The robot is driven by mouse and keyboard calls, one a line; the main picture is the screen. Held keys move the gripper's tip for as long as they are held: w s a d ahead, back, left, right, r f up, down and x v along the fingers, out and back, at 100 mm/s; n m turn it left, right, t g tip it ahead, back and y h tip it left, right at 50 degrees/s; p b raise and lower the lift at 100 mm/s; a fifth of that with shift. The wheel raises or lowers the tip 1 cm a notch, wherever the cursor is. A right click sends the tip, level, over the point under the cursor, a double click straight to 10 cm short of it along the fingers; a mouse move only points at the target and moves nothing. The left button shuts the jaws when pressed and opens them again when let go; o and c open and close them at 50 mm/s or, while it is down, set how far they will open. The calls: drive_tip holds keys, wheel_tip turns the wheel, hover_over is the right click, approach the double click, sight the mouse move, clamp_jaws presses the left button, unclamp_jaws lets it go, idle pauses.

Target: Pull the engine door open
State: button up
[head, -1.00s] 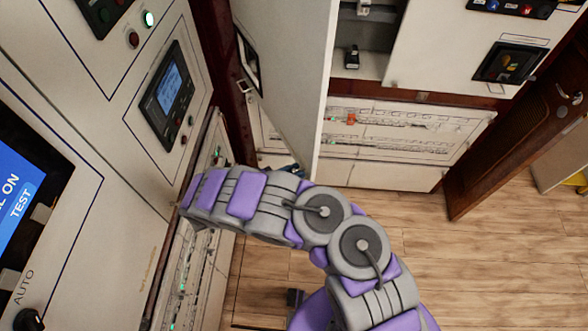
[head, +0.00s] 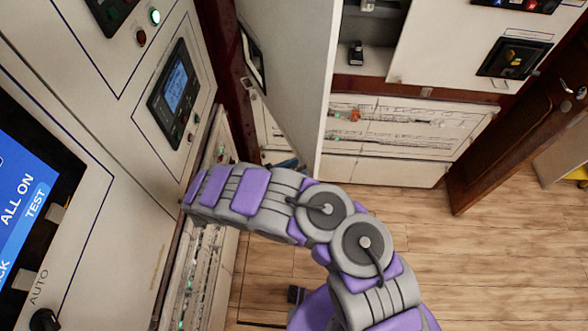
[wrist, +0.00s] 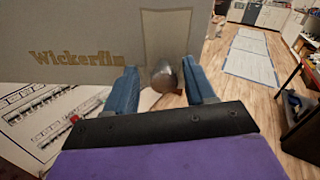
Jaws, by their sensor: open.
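The engine door looks to be the pale grey panel (head: 285,70) standing angled out from the dark frame in the head view. In the wrist view a grey panel (wrist: 95,50) with the lettering "Wickerfin" fills the upper left. A rounded metal handle (wrist: 167,76) sits at a beige recess near its right end. My gripper (wrist: 165,80) is open, with one blue finger on each side of the handle. I cannot tell whether the fingers touch it. In the head view my arm hides most of the gripper; a small blue part (head: 287,163) shows below the panel.
A control cabinet with a display (head: 181,83) stands close on the left. Breaker rows (head: 400,125) are low behind the door. A brown wooden door (head: 515,130) is at the right. The wooden floor (head: 480,270) is clear at lower right.

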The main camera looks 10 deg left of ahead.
drive_tip(key=shift+s, duration=0.1)
drive_tip(key=v, duration=0.7)
drive_tip(key=shift+a, duration=0.3)
drive_tip(key=shift+f, duration=0.15)
